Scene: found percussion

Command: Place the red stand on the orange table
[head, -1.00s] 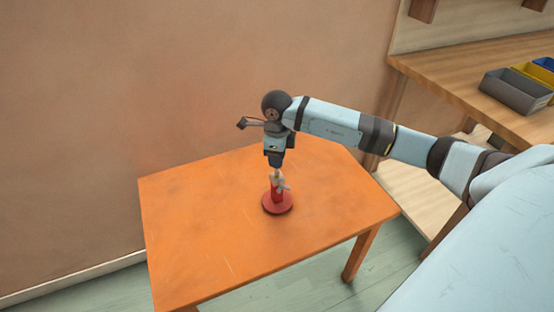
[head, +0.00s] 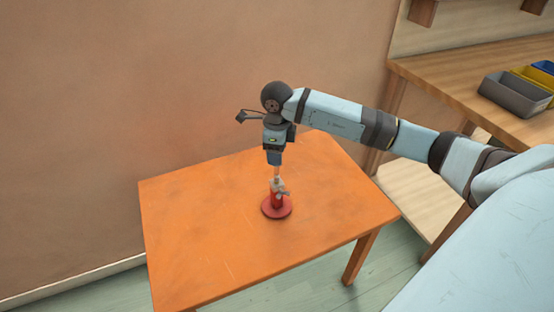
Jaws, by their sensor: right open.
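The red stand (head: 277,208) has a round flat base and a short upright post. It stands upright on the orange table (head: 220,240), near the middle of the top. My right gripper (head: 279,192) points down at the top of the post and is open, with its fingers around or just beside the post; I cannot tell whether they touch it. The fingers partly hide the upper post. My left gripper is not in view.
A wooden workbench (head: 440,85) stands at the right, with grey, yellow and blue bins (head: 512,93) on it. A plain wall (head: 120,100) rises behind the orange table. The rest of the orange tabletop is clear.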

